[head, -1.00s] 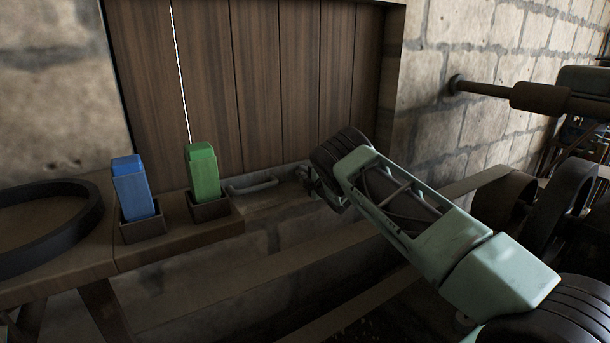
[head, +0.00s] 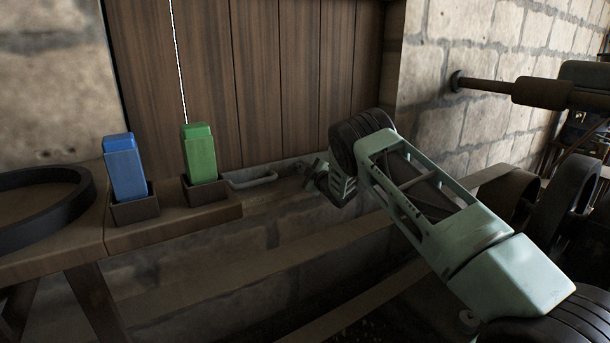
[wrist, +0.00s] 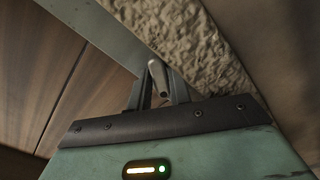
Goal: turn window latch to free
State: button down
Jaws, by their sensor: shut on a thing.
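The window is closed off by dark brown vertical boards (head: 260,80), with a grey metal strip along the bottom. The latch (wrist: 158,74) shows in the wrist view as a small pale grey lever standing between my fingers. My gripper (head: 314,172) is at the lower right of the boards in the head view. It also shows in the wrist view (wrist: 162,88), with its two dark fingers shut on the latch. The latch's base is hidden behind the fingers. A grey bar handle (head: 252,180) is on the strip, left of my gripper and apart from it.
A blue block (head: 125,168) and a green block (head: 199,154) stand in dark holders on a wooden bench (head: 165,231). A black belt loop (head: 45,235) lies at left. A brown pipe (head: 500,89) juts from the right wall. Dark pulleys (head: 570,190) stand at right.

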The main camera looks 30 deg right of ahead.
jog(key=m+b, duration=0.2)
jog(key=m, duration=0.3)
jog(key=shift+f+m, duration=0.15)
jog(key=shift+m, duration=0.25)
jog(key=m+b, duration=0.2)
jog(key=m, duration=0.3)
jog(key=shift+m, duration=0.3)
jog(key=c, duration=1.6)
grip_release()
jog(key=shift+c, duration=0.2)
jog(key=s, duration=1.7)
jog(key=shift+s+d+b, duration=0.25)
jog(key=shift+d+b, duration=0.05)
jog(key=shift+b, duration=0.1)
